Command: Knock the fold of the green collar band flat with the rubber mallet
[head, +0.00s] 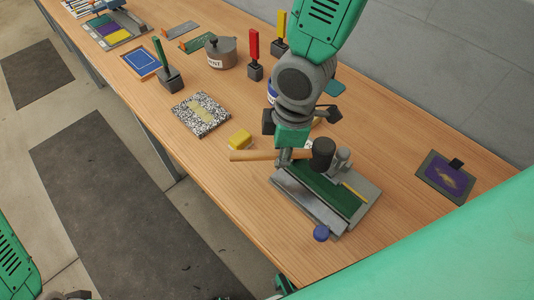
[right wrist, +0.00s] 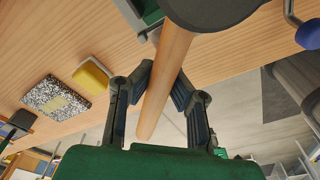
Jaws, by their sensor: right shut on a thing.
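The rubber mallet has a black head (head: 323,153) and a wooden handle (head: 250,155). My right gripper (head: 290,154) is shut on the handle; its fingers also show on either side of the handle in the right wrist view (right wrist: 160,95). The green collar band (head: 335,192) lies lengthwise in a grey metal fixture (head: 308,205) with a blue knob (head: 321,233). The mallet head is over the far end of the band and hides part of it; I cannot tell whether they touch. The fold is not distinct.
A yellow block (head: 240,139) and a speckled notebook (head: 201,114) lie left of the fixture. A grey pot (head: 221,52) and red-handled (head: 254,45) and green-handled (head: 161,52) tools stand farther back. A purple-faced panel (head: 448,178) lies right.

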